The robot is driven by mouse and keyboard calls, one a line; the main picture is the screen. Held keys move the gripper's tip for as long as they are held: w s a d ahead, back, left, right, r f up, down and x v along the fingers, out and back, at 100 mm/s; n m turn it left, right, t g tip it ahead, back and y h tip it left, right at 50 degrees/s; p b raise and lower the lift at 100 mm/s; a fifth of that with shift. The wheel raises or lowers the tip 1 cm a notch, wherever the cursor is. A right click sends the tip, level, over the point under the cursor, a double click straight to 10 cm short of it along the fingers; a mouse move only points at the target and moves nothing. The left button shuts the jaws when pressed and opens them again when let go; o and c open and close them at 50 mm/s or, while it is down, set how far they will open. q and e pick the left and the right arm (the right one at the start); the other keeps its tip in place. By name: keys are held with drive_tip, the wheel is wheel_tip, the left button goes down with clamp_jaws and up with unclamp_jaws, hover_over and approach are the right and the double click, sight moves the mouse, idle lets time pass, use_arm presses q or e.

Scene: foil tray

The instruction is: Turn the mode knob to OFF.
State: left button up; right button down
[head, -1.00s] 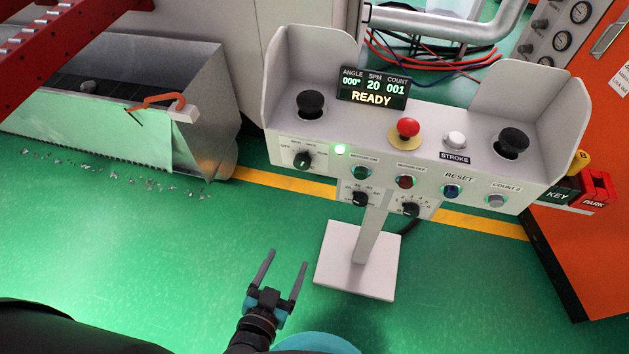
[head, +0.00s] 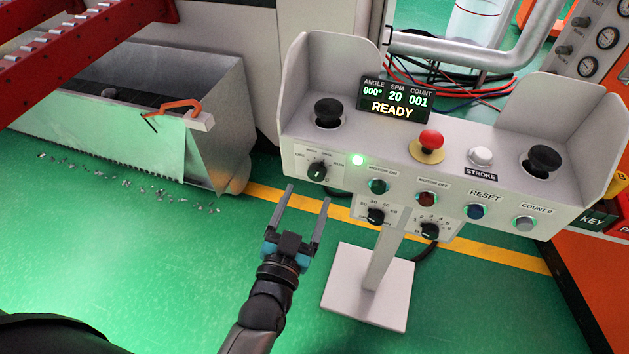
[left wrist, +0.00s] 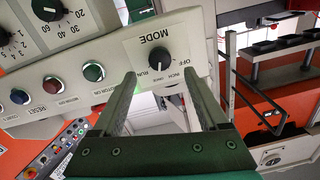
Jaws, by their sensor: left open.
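The mode knob (head: 317,171) is a black round knob on a pale plate at the left end of the control box's front face. Small labels arc around it, with OFF at one end and RUN at the other. In the left wrist view, the knob (left wrist: 159,58) appears upside down beside the word MODE; I cannot tell surely which label its pointer faces. My left gripper (head: 308,195) is open and empty, just in front of and below the knob. In the left wrist view, its fingertips (left wrist: 158,74) straddle the knob's line, apart from it. My right gripper is not in view.
The control box (head: 450,175) stands on a post with a white base (head: 368,285). Buttons, two lower dials (head: 376,216) and a red mushroom button (head: 431,139) are nearby. The display (head: 396,98) reads READY.

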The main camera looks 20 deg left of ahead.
sight(315, 176)
use_arm(q)
drive_tip(key=w+b, duration=0.1)
drive_tip(key=w, duration=0.3)
drive_tip(key=shift+w, duration=1.1)
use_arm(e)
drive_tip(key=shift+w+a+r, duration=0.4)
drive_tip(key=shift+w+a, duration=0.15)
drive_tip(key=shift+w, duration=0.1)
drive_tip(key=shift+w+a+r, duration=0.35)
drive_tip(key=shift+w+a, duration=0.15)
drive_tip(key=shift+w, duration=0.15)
use_arm(q)
clamp_jaws()
